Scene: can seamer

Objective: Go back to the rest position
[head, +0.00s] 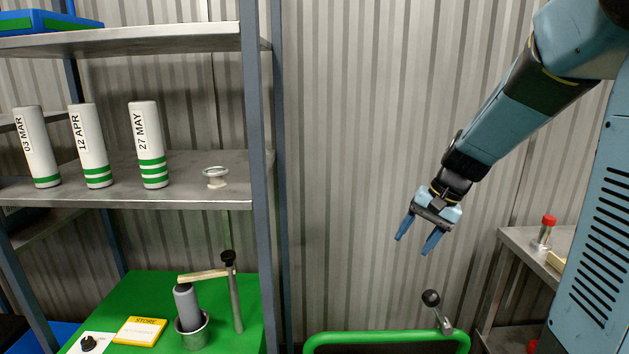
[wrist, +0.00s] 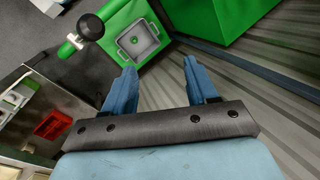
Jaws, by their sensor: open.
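My gripper (head: 418,235) hangs in free air right of the shelf in the head view, its two blue fingers pointing down and apart. In the wrist view my gripper (wrist: 160,85) is open with nothing between the fingers. Below it a green frame with a black ball-topped lever (head: 431,298) shows at the bottom of the head view. The wrist view shows the black ball (wrist: 91,27) and a grey square tray (wrist: 138,41) in a green surround, beyond the fingertips.
A metal shelf (head: 120,193) at left holds white cans (head: 148,146) marked with dates. A green bench (head: 248,300) below carries a can seamer with a grey cylinder (head: 187,306) and a yellow STORE sign (head: 140,331). A side table (head: 515,240) holds a red-capped jar (head: 545,230).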

